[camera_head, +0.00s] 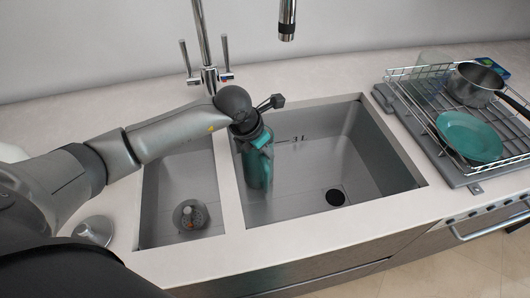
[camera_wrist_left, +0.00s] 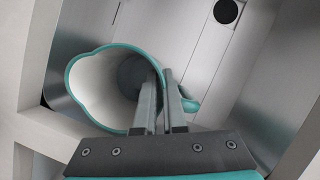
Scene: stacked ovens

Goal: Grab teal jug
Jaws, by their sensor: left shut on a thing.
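The teal jug (camera_head: 258,172) stands in the large right-hand sink basin, near the divider; I cannot tell whether it touches the bottom. My left gripper (camera_head: 254,138) reaches down over the jug's top from the left. In the left wrist view the jug (camera_wrist_left: 88,62) shows its teal rim, pale inside and part of a teal handle (camera_wrist_left: 190,104). My left gripper's two fingers (camera_wrist_left: 160,78) are closed together at the handle side of the rim, shut on the jug. The exact contact is partly hidden by the fingers. My right gripper is not in view.
The sink has a larger basin (camera_head: 380,150) with a dark drain (camera_head: 336,197) and a smaller basin holding a round grey item (camera_head: 190,214). A tall tap (camera_head: 205,50) stands behind. A dish rack (camera_head: 425,130) at right holds a teal plate (camera_head: 469,136) and a pot (camera_head: 475,85).

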